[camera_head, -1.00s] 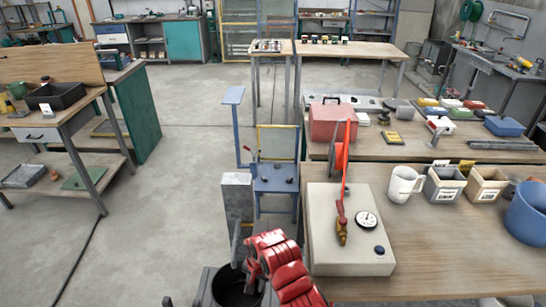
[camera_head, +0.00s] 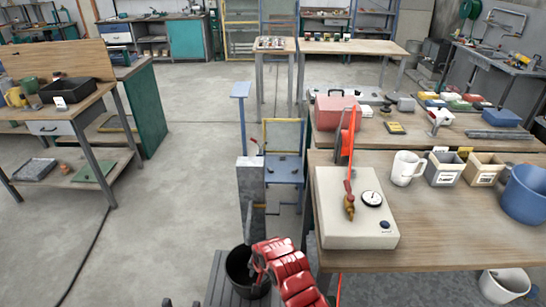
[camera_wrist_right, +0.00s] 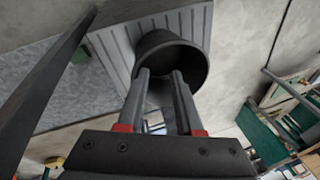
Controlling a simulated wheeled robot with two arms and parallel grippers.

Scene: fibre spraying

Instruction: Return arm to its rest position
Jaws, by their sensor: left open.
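My right arm is red and comes up from the bottom of the head view. Its gripper (camera_head: 258,268) is at the black bucket (camera_head: 236,274), partly hidden by the arm. In the right wrist view the gripper's two grey fingers (camera_wrist_right: 161,75) stand apart with a gap between them and nothing visibly held. They point toward the dark bucket (camera_wrist_right: 197,47) and overlap its rim in the picture; I cannot tell whether they touch it. Only two small tips of my left gripper (camera_head: 182,303) show at the bottom edge, apart and empty.
The right table (camera_head: 440,225) bears a beige gauge box (camera_head: 332,225) with a brass nozzle (camera_head: 349,207), a white mug (camera_head: 405,168) and a blue bucket (camera_head: 526,193). A grey block (camera_head: 250,178) and blue stand (camera_head: 284,172) are ahead.

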